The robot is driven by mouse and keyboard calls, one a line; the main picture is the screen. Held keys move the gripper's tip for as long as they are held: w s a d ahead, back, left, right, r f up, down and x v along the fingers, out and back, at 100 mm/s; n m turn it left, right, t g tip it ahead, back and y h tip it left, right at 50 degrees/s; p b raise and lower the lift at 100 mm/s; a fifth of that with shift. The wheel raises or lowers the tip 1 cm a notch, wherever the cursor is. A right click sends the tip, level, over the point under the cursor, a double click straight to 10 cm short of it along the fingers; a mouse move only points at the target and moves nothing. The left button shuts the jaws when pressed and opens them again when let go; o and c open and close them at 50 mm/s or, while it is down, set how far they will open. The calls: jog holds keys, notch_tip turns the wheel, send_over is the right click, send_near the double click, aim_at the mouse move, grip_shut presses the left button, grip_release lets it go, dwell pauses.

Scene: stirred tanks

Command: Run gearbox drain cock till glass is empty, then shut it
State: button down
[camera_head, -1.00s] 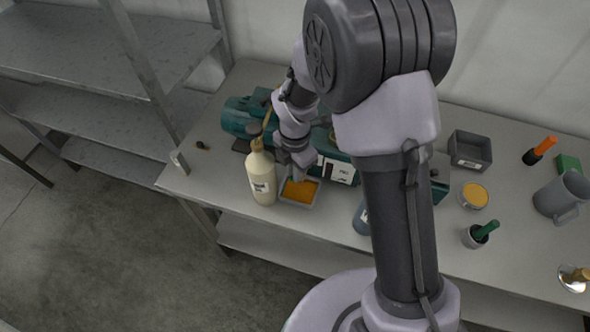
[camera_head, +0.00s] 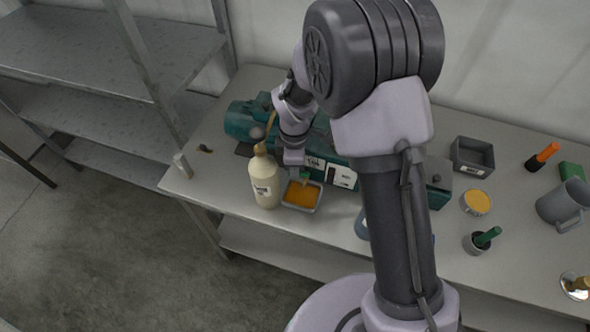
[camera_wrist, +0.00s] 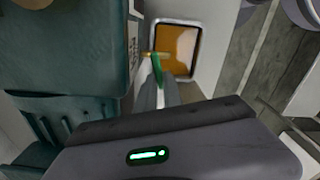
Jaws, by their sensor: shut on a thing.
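The teal gearbox (camera_head: 249,119) lies on the bench and also fills the left of the wrist view (camera_wrist: 60,45). A brass drain cock (camera_wrist: 147,55) with a green lever (camera_wrist: 156,69) sticks out from its side over a grey tray (camera_head: 287,205) of orange-brown oil (camera_wrist: 178,47). The lever lies across the brass stem. My gripper (camera_wrist: 160,88) is shut on the lever's end. A white plate (camera_head: 341,177) with a dark window sits on the gearbox front; I cannot read a level there. I cannot make out an oil stream.
A cream bottle (camera_head: 264,183) stands close left of the tray. My arm hides part of the bench and a blue container (camera_head: 361,224).

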jog(key=shift+w+m, duration=0.3)
jog(key=shift+m, duration=0.7)
jog(key=c, duration=1.5)
grip_release()
jog(key=shift+r, duration=0.1)
